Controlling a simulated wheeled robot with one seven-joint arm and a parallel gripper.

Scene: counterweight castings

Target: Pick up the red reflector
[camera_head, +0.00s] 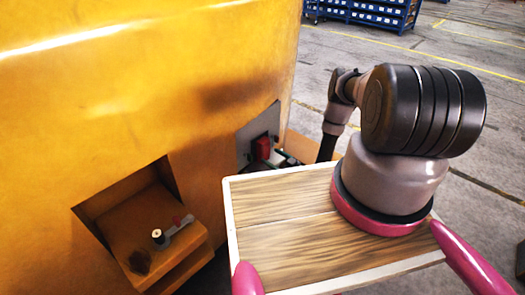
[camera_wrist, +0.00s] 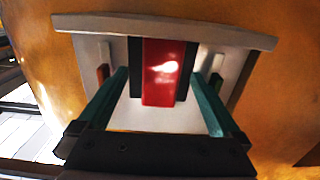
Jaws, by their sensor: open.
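The red reflector (camera_wrist: 162,76) is a glossy upright red block against a black backing, on a pale plate (camera_wrist: 125,115) under a grey ledge on the yellow casting. In the head view the reflector (camera_head: 262,148) sits at the casting's right edge. My gripper (camera_wrist: 159,76) is open, with one teal finger on each side of the reflector in the wrist view and visible gaps on both sides. I cannot tell how deep the fingertips reach around it. In the head view my gripper is mostly hidden behind my arm and the board's edge.
The large yellow casting (camera_head: 110,90) fills the left. A wood-topped tray (camera_head: 280,245) with a pale rim is in front. Blue shelving (camera_head: 375,14) stands far back on open grey floor.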

